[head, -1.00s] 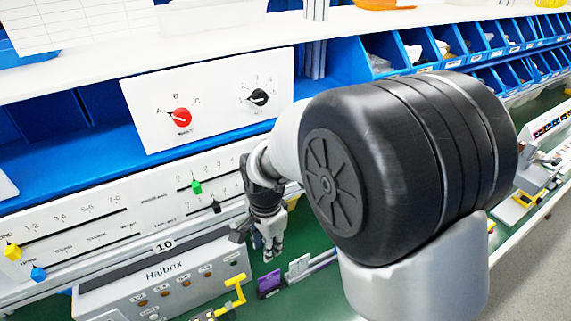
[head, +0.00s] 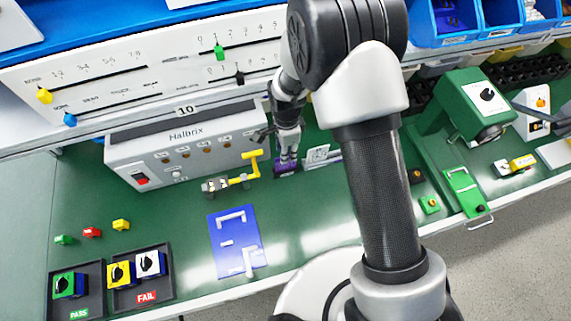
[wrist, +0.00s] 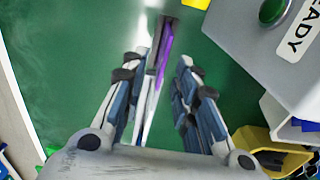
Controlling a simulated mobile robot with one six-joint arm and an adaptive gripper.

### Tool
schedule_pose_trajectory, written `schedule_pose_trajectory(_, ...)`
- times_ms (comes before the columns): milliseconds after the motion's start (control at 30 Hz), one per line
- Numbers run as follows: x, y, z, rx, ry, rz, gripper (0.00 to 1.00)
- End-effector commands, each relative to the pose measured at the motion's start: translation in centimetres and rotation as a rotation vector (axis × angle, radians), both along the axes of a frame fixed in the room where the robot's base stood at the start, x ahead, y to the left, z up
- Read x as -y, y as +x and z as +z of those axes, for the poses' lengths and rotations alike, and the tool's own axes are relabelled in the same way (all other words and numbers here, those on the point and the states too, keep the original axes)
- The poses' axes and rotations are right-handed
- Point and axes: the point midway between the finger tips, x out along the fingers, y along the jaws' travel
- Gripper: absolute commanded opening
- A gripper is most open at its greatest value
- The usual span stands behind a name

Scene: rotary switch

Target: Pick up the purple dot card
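A small purple card (head: 285,168) stands at the green bench, right of the grey Halbrix box in the head view. In the wrist view the purple piece (wrist: 164,46) shows nearly edge-on as a narrow strip, so I cannot see any dot on it. My gripper (head: 288,158) points down just above the card in the head view. In the wrist view my gripper (wrist: 163,64) is open, with the purple strip between the two fingers, nearer the left one. I cannot tell whether a finger touches it.
The Halbrix box (head: 180,150) and a yellow lever (head: 251,167) stand close left of the gripper. A white card (head: 318,154) stands close right. A blue plate (head: 237,240) lies in front. A green machine (head: 467,105) is farther right.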

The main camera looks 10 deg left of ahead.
Motion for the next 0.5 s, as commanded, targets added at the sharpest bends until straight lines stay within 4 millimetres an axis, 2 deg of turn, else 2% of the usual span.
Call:
schedule_pose_trajectory(167,-0.1,0.1,-1.2,-0.001,0.0,0.0,0.28)
schedule_pose_trajectory(333,-0.4,0.3,-4.0,-0.002,-0.001,0.001,0.28)
schedule_pose_trajectory(500,-0.4,0.3,-5.5,0.0,0.0,0.0,0.28)
